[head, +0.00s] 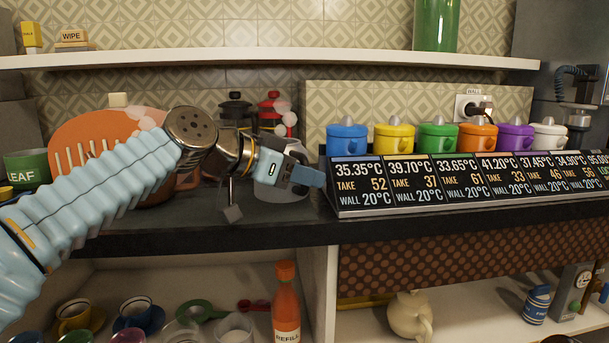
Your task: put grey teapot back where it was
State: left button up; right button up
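My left arm comes in from the left, and its gripper (302,174) is over the counter, left of the display panel. One blue-tipped finger shows side-on; how far apart the fingers are cannot be told. A pale grey, rounded vessel (268,191) stands on the counter behind the gripper and is mostly hidden by it. I cannot tell if it is the grey teapot or if the gripper touches it. A cream-grey teapot (408,315) sits on the lower shelf. My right gripper is not in view.
A row of coloured lidded pots (347,139) stands behind the sloped temperature panel (405,185). A black press (235,108) and a red press (271,108) stand behind my arm. An orange bottle (286,305) and cups fill the lower shelf. The dark counter front (180,235) is bare.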

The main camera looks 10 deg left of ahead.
pick_arm(q)
jog(key=shift+o, duration=0.3)
jog(key=o, duration=0.5)
jog(key=shift+f, duration=0.1)
jog(key=c, duration=0.3)
jog(key=o, duration=1.1)
jog(key=shift+s+a, duration=0.1)
jog(key=shift+v, duration=3.65)
